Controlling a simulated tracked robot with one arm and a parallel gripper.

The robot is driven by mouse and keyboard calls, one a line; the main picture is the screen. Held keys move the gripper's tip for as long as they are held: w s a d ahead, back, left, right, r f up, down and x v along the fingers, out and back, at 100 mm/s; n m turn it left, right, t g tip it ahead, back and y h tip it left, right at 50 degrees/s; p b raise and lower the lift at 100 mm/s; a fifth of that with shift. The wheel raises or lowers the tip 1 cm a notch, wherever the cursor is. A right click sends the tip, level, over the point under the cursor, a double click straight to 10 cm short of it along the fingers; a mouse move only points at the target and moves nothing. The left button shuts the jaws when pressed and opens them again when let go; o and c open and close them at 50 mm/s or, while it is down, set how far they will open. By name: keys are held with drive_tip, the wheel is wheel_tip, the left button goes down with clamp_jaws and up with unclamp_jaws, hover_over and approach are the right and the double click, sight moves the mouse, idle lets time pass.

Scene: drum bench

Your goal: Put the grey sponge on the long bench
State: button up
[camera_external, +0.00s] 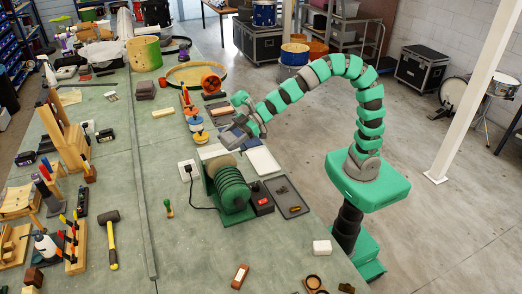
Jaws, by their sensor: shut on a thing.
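My gripper (242,122) is at the end of the green and grey arm, reaching in from the right over the long bench (175,235). It is shut on a small grey block, which looks like the grey sponge (235,137). The sponge is above the right part of the bench, near the coloured discs and the green ribbed roller. The fingers partly hide it, and I cannot tell how high it is above the things below. The bench has a pale green-grey top and runs from the front to the back.
A long metal bar (141,190) lies along the bench. The front middle is mostly clear.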

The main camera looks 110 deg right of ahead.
drive_tip(key=d, duration=0.1)
drive_tip(key=d+r, duration=0.1)
drive_tip(key=d, duration=0.1)
drive_tip(key=shift+s+d+h+b, duration=0.1)
drive_tip(key=shift+d+h+b, duration=0.15)
drive_tip(key=shift+h+b, duration=0.05)
drive_tip(key=s+d+r+m+h+b, duration=0.25)
drive_tip(key=s+d, duration=0.25)
drive_tip(key=d, duration=0.7)
drive_tip(key=s+d+r+m+h+b, duration=0.1)
drive_tip(key=s+d+b, duration=0.3)
drive_tip(key=d, duration=0.8)
drive_tip(key=s+d+f+m+h+b, duration=0.1)
drive_tip(key=s+d+f+b, duration=0.2)
drive_tip(key=s+d, duration=0.6)
drive_tip(key=s+d+f+m+h+b, duration=0.15)
drive_tip(key=s+d+f, duration=0.3)
drive_tip(key=s, duration=0.85)
drive_tip(key=f, duration=1.9)
drive_tip(key=f+b, duration=0.1)
drive_tip(key=f, duration=0.8)
drive_tip(key=shift+s+d+f, duration=0.35)
drive_tip(key=shift+d+f, duration=0.05)
